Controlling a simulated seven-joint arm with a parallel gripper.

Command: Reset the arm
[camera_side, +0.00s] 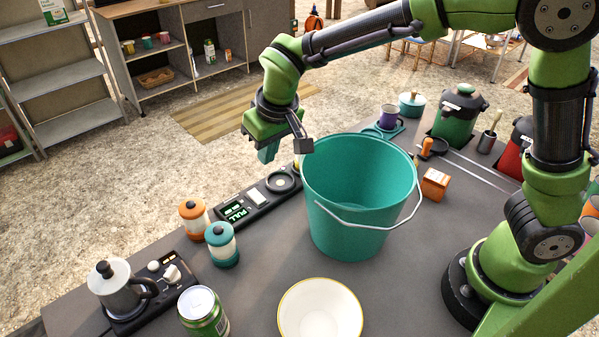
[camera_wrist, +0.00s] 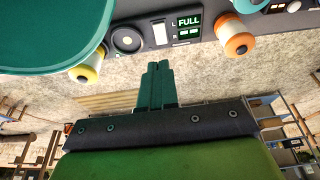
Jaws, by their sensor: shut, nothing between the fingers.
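My gripper (camera_side: 268,151) hangs in the air at the far edge of the table, to the left of a teal bucket (camera_side: 350,239) and above the level of the table top. In the wrist view my gripper (camera_wrist: 158,66) shows its two teal fingers pressed together with nothing between them. The fingers touch nothing that I can see. The bucket stands upright with its white handle lowered to the near side, and its visible inside looks empty. Its rim also shows at the upper left of the wrist view (camera_wrist: 90,45).
A black panel (camera_side: 258,198) with a lit "FULL" display lies left of the bucket. An orange-lidded jar (camera_side: 193,217), a teal-lidded jar (camera_side: 222,246), a moka pot (camera_side: 115,290), a green can (camera_side: 203,312) and a white bowl (camera_side: 320,310) stand nearer. An orange box (camera_side: 434,184) sits right.

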